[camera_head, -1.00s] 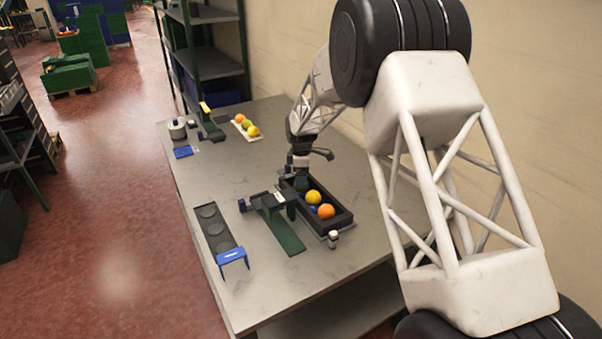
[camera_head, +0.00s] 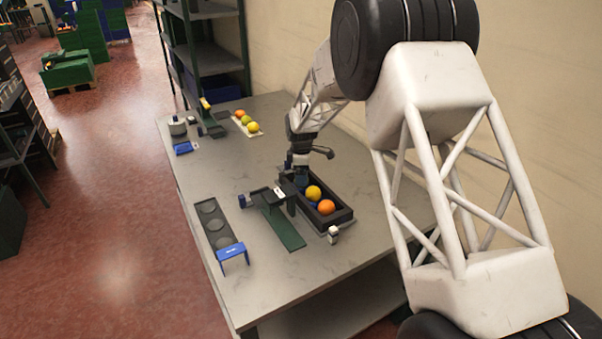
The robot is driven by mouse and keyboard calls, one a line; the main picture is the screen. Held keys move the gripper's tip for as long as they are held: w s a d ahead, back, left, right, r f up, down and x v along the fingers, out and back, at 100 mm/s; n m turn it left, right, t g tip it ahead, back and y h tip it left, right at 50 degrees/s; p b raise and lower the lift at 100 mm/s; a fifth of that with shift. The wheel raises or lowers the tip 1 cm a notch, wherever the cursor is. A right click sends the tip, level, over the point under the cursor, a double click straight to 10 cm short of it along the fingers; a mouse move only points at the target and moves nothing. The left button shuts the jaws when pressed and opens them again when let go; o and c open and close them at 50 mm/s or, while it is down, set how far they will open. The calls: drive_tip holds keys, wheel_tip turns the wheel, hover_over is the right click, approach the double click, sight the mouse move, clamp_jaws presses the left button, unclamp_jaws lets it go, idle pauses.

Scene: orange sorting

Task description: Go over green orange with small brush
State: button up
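My gripper (camera_head: 301,181) points down over the far end of a black box (camera_head: 337,221) on the grey table. Its fingers are small and dark here, so I cannot tell whether they are open or shut. The box holds an amber-yellow orange (camera_head: 313,192) and a deeper orange one (camera_head: 326,207), with something blue partly hidden beside them. On a pale tray (camera_head: 237,123) at the back lie three fruits in a row; the middle one (camera_head: 246,120) looks yellow-green. I cannot make out a small brush for certain.
A dark stand with a green strip (camera_head: 283,232) is left of the box. A dark plate with round recesses (camera_head: 209,213) and a blue bracket (camera_head: 232,251) lie farther left. A small white-topped object (camera_head: 333,233) stands at the box's near end.

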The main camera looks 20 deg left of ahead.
drive_tip(key=shift+w+a, duration=0.2)
drive_tip(key=shift+w, duration=0.4)
drive_tip(key=shift+w+a, duration=0.15)
drive_tip(key=shift+w, duration=0.45)
drive_tip(key=shift+s, duration=0.1)
drive_tip(key=shift+s+d, duration=0.2)
drive_tip(key=shift+s, duration=0.45)
drive_tip(key=shift+s+d, duration=0.15)
drive_tip(key=shift+s, duration=0.45)
drive_tip(key=shift+w, duration=0.15)
drive_tip(key=shift+w+a, duration=0.15)
drive_tip(key=shift+w, duration=0.4)
drive_tip(key=shift+r, duration=0.2)
drive_tip(key=shift+r, duration=3.35)
